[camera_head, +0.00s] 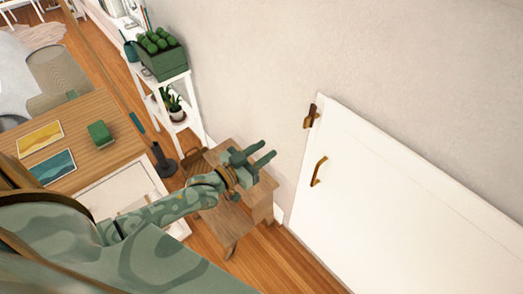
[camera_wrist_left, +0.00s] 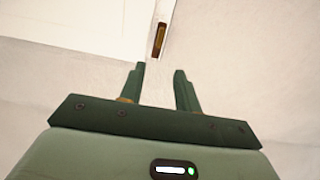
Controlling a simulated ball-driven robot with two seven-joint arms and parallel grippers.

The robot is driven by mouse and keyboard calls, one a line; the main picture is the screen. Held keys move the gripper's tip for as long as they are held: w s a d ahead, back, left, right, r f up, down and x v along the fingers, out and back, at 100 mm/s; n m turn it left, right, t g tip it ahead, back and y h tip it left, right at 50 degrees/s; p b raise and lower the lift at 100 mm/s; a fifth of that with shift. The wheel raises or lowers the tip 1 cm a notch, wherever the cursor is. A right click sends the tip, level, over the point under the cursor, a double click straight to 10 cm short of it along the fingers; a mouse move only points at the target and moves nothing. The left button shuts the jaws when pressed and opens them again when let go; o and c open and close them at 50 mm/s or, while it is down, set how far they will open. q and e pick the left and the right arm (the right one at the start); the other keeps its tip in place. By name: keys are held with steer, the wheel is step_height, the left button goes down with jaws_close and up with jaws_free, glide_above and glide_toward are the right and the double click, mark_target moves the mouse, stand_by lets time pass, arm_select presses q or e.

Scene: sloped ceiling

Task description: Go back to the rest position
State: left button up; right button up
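My left arm reaches from the lower left in the head view, and my left gripper (camera_head: 268,152) is held out over a small wooden stool. Its two fingers are apart with nothing between them. The left wrist view also shows the left gripper (camera_wrist_left: 160,75) open and empty, pointing at a pale wall and a white door edge. My right gripper does not show in either view.
A white door (camera_head: 400,210) with a brass handle (camera_head: 318,171) stands at the right. The wooden stool (camera_head: 228,222) is below my left gripper. A white shelf (camera_head: 188,113) with a green planter (camera_head: 163,62) and a wooden table (camera_head: 85,140) are at the left.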

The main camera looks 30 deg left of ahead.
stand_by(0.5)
arm_select(q)
steer(key=s+a+f+g+y, duration=0.2)
steer(key=s+a+f+g, duration=0.15)
steer(key=f, duration=0.55)
steer(key=s+a+f+g+y+b, duration=0.15)
steer(key=s+f, duration=0.35)
steer(key=f, duration=0.5)
steer(key=s+a+f+g+y, duration=0.2)
steer(key=s+a+f+g, duration=0.15)
steer(key=f, duration=0.55)
steer(key=s+d+f+g+y+b, duration=0.1)
steer(key=s+f+g, duration=0.1)
steer(key=s+f, duration=0.6)
steer(key=s+f+g, duration=0.3)
steer(key=s+f, duration=0.1)
steer(key=s, duration=0.7)
steer(key=s+d+f+g, duration=0.1)
steer(key=s+d+f, duration=0.1)
steer(key=s, duration=0.4)
steer(key=s+d+f+g+b, duration=0.1)
steer(key=s+d+f, duration=0.1)
steer(key=s+d, duration=0.2)
steer(key=s, duration=0.2)
steer(key=shift+s+d+g, duration=0.15)
steer(key=shift+s+g, duration=0.2)
steer(key=shift+f, duration=0.1)
